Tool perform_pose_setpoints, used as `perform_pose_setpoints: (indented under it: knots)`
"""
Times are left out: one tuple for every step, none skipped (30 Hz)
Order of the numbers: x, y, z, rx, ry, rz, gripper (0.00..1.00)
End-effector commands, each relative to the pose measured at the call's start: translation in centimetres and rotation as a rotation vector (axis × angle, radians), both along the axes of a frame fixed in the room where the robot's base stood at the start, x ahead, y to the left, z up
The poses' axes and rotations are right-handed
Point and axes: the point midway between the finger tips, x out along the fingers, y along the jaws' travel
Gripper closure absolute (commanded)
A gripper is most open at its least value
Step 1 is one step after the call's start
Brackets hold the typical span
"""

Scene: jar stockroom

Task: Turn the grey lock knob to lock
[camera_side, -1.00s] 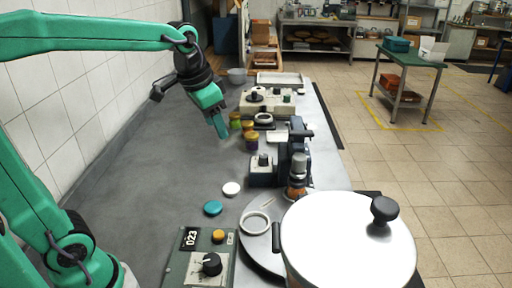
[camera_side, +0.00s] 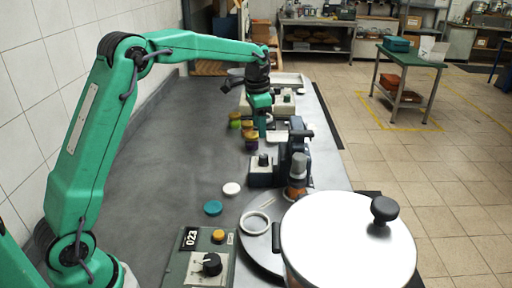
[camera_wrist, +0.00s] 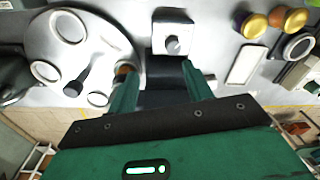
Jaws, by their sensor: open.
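A small dark grey knob (camera_side: 263,159) stands on top of a pale box with a dark base (camera_side: 263,175), in the middle of the bench. In the wrist view the grey knob (camera_wrist: 172,45) sits on the box's pale top (camera_wrist: 182,29), just beyond my fingertips and between their lines. My gripper (camera_side: 262,134) is open and empty, pointing down above the bench, behind the knob box in the side view. In the wrist view the two green fingers of my gripper (camera_wrist: 160,82) are spread apart and do not touch the knob.
A dark upright device (camera_side: 297,140) and an amber jar (camera_side: 297,184) stand close right of the knob box. Several colour-lidded jars (camera_side: 249,140) stand behind it. A large white-lidded pot (camera_side: 345,245) and a control box (camera_side: 223,240) are in front.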

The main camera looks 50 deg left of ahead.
Motion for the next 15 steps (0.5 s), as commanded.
perform_pose_setpoints:
  knots:
    - [0.8,0.3,-1.1,-0.001,0.016,-0.013,0.5]
    - [1.2,0.5,-1.6,-0.001,0.022,-0.02,0.5]
    - [1.7,0.7,-2.2,-0.001,0.031,-0.032,0.5]
    - [2.0,0.9,-2.7,-0.002,0.036,-0.038,0.5]
    - [2.3,1.0,-3.1,-0.003,0.041,-0.045,0.5]
    - [2.6,1.2,-3.6,-0.003,0.049,-0.054,0.5]
    - [2.8,1.3,-3.9,-0.004,0.053,-0.059,0.5]
    - [3.0,1.3,-4.2,-0.004,0.057,-0.064,0.5]
    - [3.2,1.4,-4.5,-0.004,0.061,-0.069,0.5]
    - [3.3,1.5,-4.8,-0.005,0.063,-0.073,0.5]
    - [3.5,1.6,-4.9,-0.005,0.065,-0.076,0.5]
    - [3.6,1.6,-5.1,-0.005,0.066,-0.079,0.5]
    - [3.6,1.6,-5.2,-0.005,0.067,-0.081,0.5]
    - [3.6,1.6,-5.2,-0.005,0.068,-0.082,0.5]
    - [3.7,1.7,-5.3,-0.006,0.069,-0.083,0.5]
